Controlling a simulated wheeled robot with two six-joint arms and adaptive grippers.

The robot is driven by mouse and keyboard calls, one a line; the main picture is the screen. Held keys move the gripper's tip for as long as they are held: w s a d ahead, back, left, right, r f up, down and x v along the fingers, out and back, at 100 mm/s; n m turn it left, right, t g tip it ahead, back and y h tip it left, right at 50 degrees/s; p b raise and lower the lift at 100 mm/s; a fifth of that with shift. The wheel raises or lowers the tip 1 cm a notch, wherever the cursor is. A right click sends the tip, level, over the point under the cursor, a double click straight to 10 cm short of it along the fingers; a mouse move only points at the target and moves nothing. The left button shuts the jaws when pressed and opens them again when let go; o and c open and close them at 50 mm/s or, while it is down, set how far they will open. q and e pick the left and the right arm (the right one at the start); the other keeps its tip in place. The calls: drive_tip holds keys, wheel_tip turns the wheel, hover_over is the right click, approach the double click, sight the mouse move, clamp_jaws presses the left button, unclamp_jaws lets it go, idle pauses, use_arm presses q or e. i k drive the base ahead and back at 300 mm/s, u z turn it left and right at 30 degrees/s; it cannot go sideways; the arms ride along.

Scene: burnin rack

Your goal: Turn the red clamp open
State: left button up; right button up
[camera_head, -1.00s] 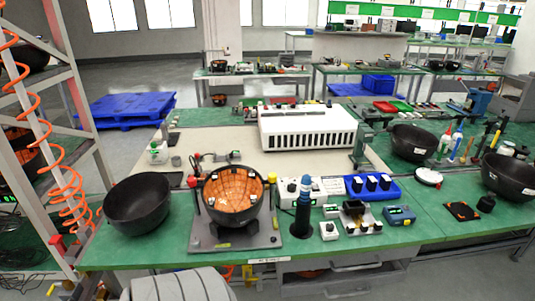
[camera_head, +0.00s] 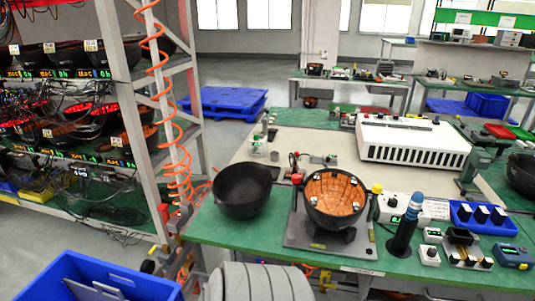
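A grey fixture plate (camera_head: 299,237) on the green table holds a dark bowl with an orange lining (camera_head: 335,194). A small red part (camera_head: 297,179), which looks like the red clamp, stands at the left side of this bowl. A yellow part (camera_head: 377,188) stands at its right side. The red part is too small to tell whether it is turned open or closed. Neither of my grippers is in view.
An empty black bowl (camera_head: 242,190) stands left of the fixture. A dark cylinder with a blue top (camera_head: 405,228) stands to its right. A rack (camera_head: 125,84) with several bowls and a coiled orange hose (camera_head: 171,122) are at left. A blue bin (camera_head: 124,280) is at lower left.

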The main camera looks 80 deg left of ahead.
sight(296, 181)
drive_tip(key=u, duration=1.65)
